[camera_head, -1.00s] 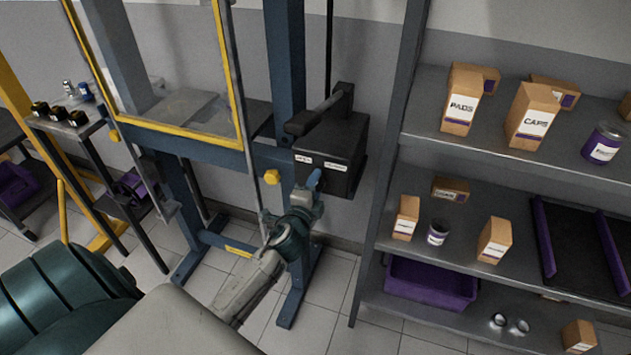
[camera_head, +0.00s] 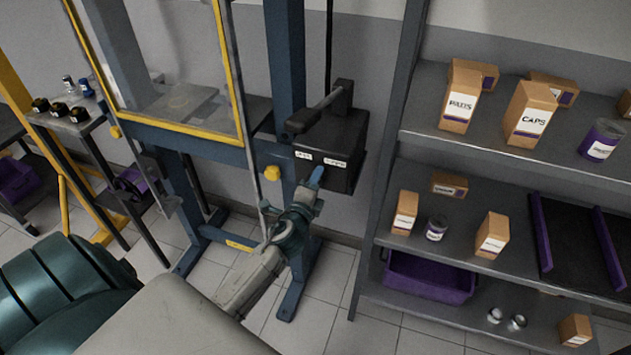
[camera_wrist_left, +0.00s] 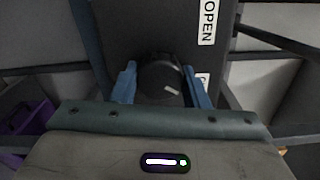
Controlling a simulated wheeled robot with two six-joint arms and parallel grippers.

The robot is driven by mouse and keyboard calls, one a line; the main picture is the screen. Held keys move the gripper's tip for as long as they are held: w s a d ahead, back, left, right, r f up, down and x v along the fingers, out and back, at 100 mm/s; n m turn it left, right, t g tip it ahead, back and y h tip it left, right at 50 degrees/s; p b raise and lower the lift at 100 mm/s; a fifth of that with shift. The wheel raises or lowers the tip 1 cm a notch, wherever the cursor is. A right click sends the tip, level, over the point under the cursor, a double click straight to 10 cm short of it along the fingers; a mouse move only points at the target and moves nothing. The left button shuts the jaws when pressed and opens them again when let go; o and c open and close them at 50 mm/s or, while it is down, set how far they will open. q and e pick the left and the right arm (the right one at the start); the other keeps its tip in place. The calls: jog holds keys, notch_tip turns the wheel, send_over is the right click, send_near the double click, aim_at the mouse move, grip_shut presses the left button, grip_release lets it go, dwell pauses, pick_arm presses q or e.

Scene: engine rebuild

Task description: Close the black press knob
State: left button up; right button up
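The black press knob (camera_wrist_left: 160,78) is round, with a short white mark pointing down and right in the left wrist view. It sits on the front of the black control box (camera_head: 332,148); in the head view the knob is hidden. My left gripper (camera_head: 316,178) is up at the box's front. In the left wrist view its blue fingers (camera_wrist_left: 161,84) stand apart, one on each side of the knob, very near it. I cannot tell whether they touch it. The OPEN label (camera_wrist_left: 208,22) is above right; a lower label (camera_wrist_left: 202,80) is mostly hidden by a finger. My right gripper is out of view.
The blue press frame (camera_head: 287,70) with a yellow-edged guard (camera_head: 232,75) stands behind and left of the box. A grey shelf unit (camera_head: 470,140) with boxes and cans is at the right. A small side stand (camera_head: 80,125) is at the left.

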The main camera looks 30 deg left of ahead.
pick_arm(q)
jog(key=o, duration=0.4)
jog(key=shift+o, duration=0.2)
jog(key=shift+s, duration=0.1)
jog(key=b+v, duration=0.3)
jog(key=v, duration=0.7)
jog(key=shift+s, duration=0.35)
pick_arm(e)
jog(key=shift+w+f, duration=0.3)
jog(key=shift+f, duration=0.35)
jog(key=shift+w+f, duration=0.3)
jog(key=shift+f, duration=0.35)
pick_arm(q)
jog(key=shift+f, duration=0.15)
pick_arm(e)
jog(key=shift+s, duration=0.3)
